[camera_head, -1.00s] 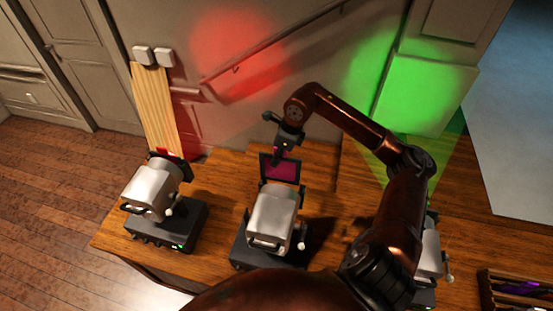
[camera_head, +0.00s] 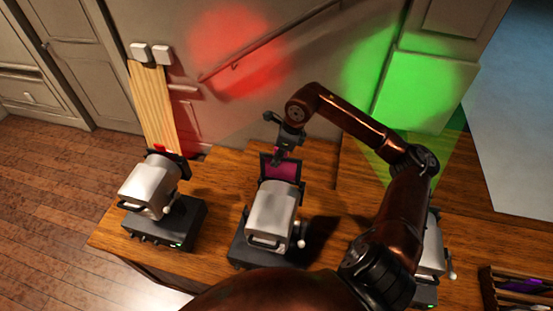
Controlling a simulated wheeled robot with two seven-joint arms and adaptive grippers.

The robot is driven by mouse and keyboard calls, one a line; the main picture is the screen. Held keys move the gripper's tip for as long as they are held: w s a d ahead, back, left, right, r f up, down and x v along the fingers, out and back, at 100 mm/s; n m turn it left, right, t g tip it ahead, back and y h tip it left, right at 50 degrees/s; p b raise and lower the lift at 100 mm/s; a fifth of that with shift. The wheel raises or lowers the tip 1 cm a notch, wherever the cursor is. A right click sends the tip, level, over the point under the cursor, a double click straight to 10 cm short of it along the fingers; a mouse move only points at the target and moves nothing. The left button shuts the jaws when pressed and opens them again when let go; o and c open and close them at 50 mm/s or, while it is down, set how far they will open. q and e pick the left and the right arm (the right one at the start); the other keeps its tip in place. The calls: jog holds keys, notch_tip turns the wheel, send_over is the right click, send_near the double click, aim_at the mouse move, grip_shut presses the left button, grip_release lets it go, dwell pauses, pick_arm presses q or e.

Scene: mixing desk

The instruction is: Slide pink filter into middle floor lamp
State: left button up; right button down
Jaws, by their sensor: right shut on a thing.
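The middle floor lamp (camera_head: 271,215) has a silver-white housing on a dark base and stands on the wooden desk. The pink filter (camera_head: 284,171), a magenta sheet in a dark frame, stands upright at the far, front end of this lamp. My right gripper (camera_head: 280,157) is shut on the top of the filter from above. The lower edge of the filter is hidden behind the lamp housing, so I cannot tell how deep it sits. My left gripper is not in view.
The left lamp (camera_head: 150,188) throws a red spot on the wall. The right lamp (camera_head: 432,250), partly hidden behind my right arm, throws green light. A dark rack (camera_head: 515,285) with a purple filter stands at the lower right. A wooden board (camera_head: 153,108) leans at the wall.

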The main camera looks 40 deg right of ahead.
aim_at(280, 173)
jog(key=shift+s+f+b, duration=0.35)
jog(key=shift+f+b, duration=0.15)
jog(key=shift+f, duration=0.25)
jog(key=shift+s+f+b, duration=0.35)
jog(key=shift+f+b, duration=0.15)
jog(key=shift+f, duration=0.6)
jog(key=shift+s+d+f+g+h+b, duration=0.15)
jog(key=shift+f+g+h+b, duration=0.25)
jog(key=shift+f, duration=0.6)
jog(key=shift+f, duration=0.1)
jog(key=shift+f, duration=0.1)
